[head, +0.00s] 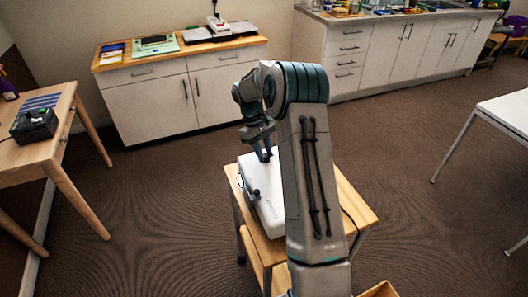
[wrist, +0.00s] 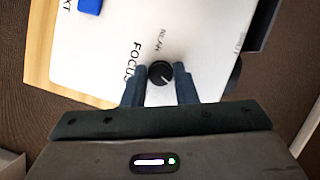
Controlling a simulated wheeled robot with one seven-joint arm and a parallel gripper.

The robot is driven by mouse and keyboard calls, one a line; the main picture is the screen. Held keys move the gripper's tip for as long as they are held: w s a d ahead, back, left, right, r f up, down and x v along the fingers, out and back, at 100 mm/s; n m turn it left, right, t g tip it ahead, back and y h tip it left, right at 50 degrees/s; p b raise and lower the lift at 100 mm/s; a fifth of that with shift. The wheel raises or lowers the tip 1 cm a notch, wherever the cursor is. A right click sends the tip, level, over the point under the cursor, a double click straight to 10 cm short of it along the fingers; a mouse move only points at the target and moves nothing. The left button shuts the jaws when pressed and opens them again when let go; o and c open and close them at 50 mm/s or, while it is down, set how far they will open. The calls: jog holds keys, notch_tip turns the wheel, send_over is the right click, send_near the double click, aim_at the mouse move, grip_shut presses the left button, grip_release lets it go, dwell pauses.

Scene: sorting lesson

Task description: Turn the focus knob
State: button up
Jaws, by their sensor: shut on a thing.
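The focus knob (wrist: 160,72) is a small round black knob with a light pointer line, on the white top of a projector-like device (wrist: 95,55). The word FOCUS is printed beside it, and smaller lettering sits above it. My gripper (wrist: 160,82) comes down over the knob, with one finger on each side, shut on it. In the head view the white device (head: 262,205) stands on a small wooden table (head: 350,205), and my gripper (head: 265,155) reaches its top at the far end. My arm hides part of the device, and the knob cannot be made out there.
A blue button (wrist: 90,5) is on the device's top in the wrist view. A wooden desk with a black box (head: 34,125) stands at the left. A cabinet (head: 185,95) with a white instrument stands behind. A white table (head: 505,110) is at the right. Carpet between them is clear.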

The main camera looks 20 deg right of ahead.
jog(key=shift+m+y, duration=0.3)
jog(key=shift+m, duration=0.3)
jog(key=o, duration=1)
jog(key=shift+r, duration=0.15)
jog(key=v, duration=1.3)
jog(key=shift+w+a+r+b, duration=0.1)
jog(key=shift+w+r+b, duration=0.15)
jog(key=shift+b, duration=0.1)
